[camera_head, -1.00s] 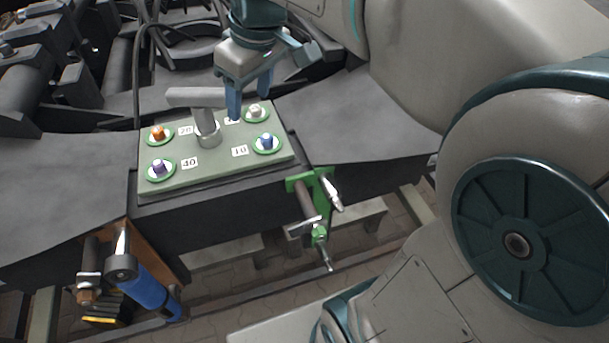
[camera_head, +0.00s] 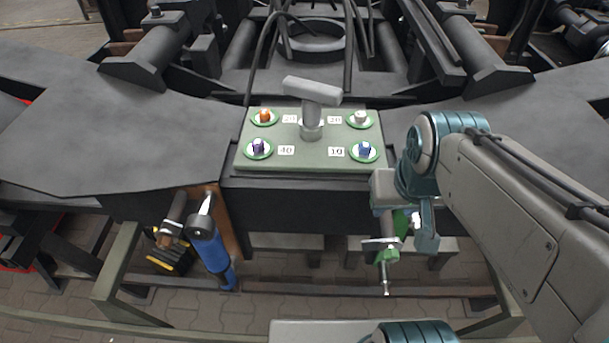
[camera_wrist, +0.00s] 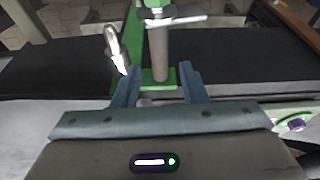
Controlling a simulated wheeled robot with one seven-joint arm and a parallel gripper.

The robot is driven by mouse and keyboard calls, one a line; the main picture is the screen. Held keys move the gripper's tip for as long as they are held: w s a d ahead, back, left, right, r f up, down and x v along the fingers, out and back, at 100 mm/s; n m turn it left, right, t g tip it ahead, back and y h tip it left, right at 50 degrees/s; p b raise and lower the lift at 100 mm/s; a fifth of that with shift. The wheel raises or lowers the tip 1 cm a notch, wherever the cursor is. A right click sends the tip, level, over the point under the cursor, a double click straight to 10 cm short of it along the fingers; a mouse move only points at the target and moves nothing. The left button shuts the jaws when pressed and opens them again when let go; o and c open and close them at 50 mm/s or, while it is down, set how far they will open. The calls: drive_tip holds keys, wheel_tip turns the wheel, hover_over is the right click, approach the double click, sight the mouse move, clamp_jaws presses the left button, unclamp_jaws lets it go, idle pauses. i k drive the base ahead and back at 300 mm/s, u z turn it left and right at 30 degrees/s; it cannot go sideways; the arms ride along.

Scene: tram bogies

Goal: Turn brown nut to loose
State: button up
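A green-grey plate (camera_head: 290,164) on the dark frame carries orange-brown, purple, white and blue nuts on green rings. The orange-brown nut (camera_head: 264,115), the closest match to brown, is at the plate's back left. A grey T-handled tool (camera_head: 311,90) stands upright near the plate's centre. My gripper (camera_wrist: 158,82) is open and empty, right and in front of the plate, near the green clamp (camera_head: 388,254). In the wrist view, its fingers appear either side of the clamp's rod; I cannot tell the gap in depth. The plate's edge barely shows there.
A blue-handled tool (camera_head: 209,245) hangs at the frame's front left beside a brown bracket (camera_head: 228,222). Black hoses and a ring lie behind the plate. Flat dark surfaces left and right of the plate are clear.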

sight(167, 234)
drive_tip(key=u, duration=1.15)
drive_tip(key=k, duration=0.65)
drive_tip(key=u, duration=1.1)
